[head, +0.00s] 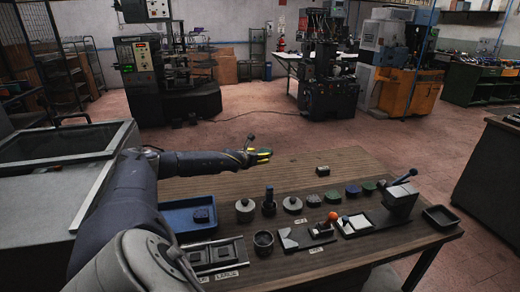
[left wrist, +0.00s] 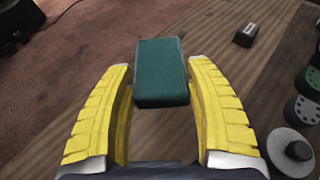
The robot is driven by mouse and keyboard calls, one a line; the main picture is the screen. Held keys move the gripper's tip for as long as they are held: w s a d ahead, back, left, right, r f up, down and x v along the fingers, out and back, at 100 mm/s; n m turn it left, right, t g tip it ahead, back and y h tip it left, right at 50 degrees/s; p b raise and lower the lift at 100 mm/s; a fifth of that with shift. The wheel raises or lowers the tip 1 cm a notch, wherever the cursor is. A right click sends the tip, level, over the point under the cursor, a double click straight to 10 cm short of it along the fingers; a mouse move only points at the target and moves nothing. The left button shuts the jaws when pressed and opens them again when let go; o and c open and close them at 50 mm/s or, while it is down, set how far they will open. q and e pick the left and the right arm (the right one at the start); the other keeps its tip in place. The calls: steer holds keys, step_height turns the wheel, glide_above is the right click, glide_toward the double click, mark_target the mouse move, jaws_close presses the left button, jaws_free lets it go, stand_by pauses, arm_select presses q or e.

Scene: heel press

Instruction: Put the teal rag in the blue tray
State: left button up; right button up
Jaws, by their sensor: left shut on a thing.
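The teal rag (left wrist: 161,75) is a dark teal block-like pad in the left wrist view. My left gripper (left wrist: 161,88) has its yellow fingers on either side of it and is shut on it. In the head view my left gripper (head: 259,154) is over the table's far left part, beyond the blue tray, and the rag cannot be made out there. My right gripper is not in view.
A grey knobbed disc (head: 245,210) and a blue-handled stamp (head: 269,203) stand right of the tray. Several round pads and a press (head: 400,200) are further right. A small dark block (head: 323,171) lies behind them. The wooden table's (head: 360,165) far part is mostly clear.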

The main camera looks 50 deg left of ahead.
mark_target(259, 182)
arm_select(q)
step_height(259, 182, down, 12)
steer(key=shift+f, duration=0.25)
stand_by(0.4)
steer(key=o, duration=1.1)
steer(key=shift+f, duration=0.15)
steer(key=shift+c, duration=0.2)
steer(key=shift+v, duration=3.3)
steer(key=shift+o, duration=0.6)
steer(key=shift+s+d+r, duration=0.15)
steer(key=shift+s+r, duration=0.2)
steer(key=shift+s, duration=0.05)
